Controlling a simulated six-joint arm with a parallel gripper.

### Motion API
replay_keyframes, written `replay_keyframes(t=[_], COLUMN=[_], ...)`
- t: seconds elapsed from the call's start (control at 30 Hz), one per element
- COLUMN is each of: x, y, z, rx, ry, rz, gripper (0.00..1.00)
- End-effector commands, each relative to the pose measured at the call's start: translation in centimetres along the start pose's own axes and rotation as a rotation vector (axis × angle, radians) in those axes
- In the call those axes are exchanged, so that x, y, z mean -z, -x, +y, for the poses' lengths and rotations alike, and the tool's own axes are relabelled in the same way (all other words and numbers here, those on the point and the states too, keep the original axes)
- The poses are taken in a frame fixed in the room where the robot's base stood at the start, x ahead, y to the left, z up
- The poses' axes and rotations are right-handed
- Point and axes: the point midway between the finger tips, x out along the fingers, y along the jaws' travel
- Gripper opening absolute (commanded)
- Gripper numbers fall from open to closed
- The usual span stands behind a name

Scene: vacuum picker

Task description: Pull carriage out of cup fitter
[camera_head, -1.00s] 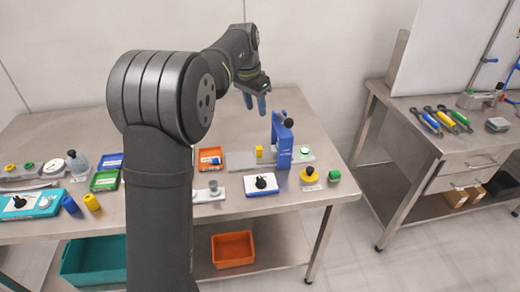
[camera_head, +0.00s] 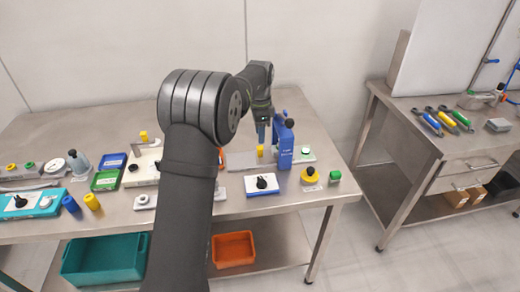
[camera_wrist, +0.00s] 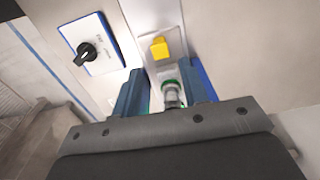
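The cup fitter is a blue upright press (camera_head: 284,146) with a black knob on top, standing at the right part of the table. A grey carriage plate with a yellow block (camera_head: 260,151) lies at its left side. The yellow block also shows in the wrist view (camera_wrist: 159,47). My gripper (camera_wrist: 161,84) is open, its two blue fingers apart, above the fitter area. A grey fitting with a green ring (camera_wrist: 170,91) shows between the fingers, with no visible grip on it. In the head view my gripper (camera_head: 261,134) hangs just above and behind the yellow block.
A white panel with a black knob (camera_head: 262,184) lies in front of the fitter. The back of the table is fairly clear.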

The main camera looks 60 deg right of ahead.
Motion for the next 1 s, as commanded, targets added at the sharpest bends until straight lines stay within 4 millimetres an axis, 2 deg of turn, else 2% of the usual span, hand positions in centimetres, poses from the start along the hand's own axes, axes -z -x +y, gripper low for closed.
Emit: replay_keyframes(t=[0.1,0.33,0.5,0.8,0.87,1.0], x=[0.0,0.0,0.0,0.0,0.0,0.0], y=[-2.8,-6.5,-7.6,-7.9,-7.9,-7.8], z=[0.1,0.0,0.0,0.0,0.0,0.0], rx=[-0.003,0.000,0.002,0.002,0.002,0.002], ry=[0.000,0.001,0.001,0.001,0.001,0.001], rz=[-0.001,0.000,0.001,0.001,0.001,0.001], gripper=[0.40,0.40,0.40,0.40,0.30,0.03])
